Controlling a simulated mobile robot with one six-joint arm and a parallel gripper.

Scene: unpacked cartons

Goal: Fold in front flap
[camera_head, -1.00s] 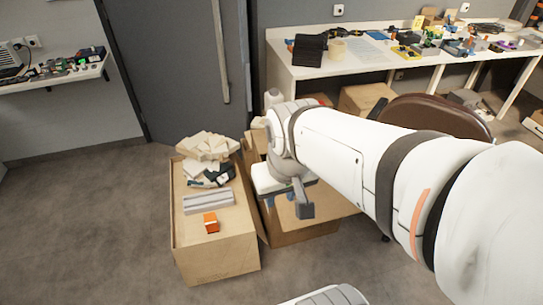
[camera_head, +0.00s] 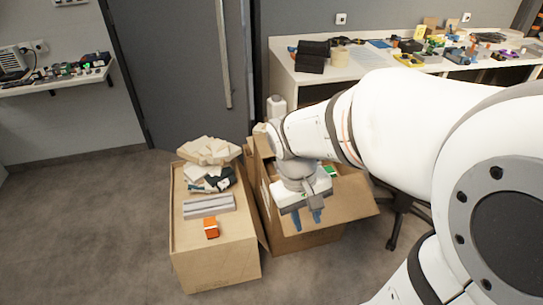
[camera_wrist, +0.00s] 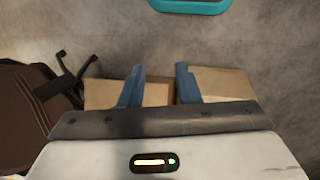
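The open carton (camera_head: 303,241) stands on the floor at the middle of the head view. One flap (camera_head: 350,204) sticks outward on its right side. My gripper (camera_head: 307,217) is in front of the carton's upper part, with its blue fingers pointing down. In the wrist view the two fingers (camera_wrist: 158,86) are spread apart with nothing between them. Cardboard surfaces show behind the left finger (camera_wrist: 104,94) and the right finger (camera_wrist: 224,83). My arm and gripper hide much of the carton's opening. I cannot tell whether a finger touches the flap.
A chair (camera_wrist: 22,110) is near the carton. A cluttered table (camera_head: 340,68) is behind. The floor at left is clear.

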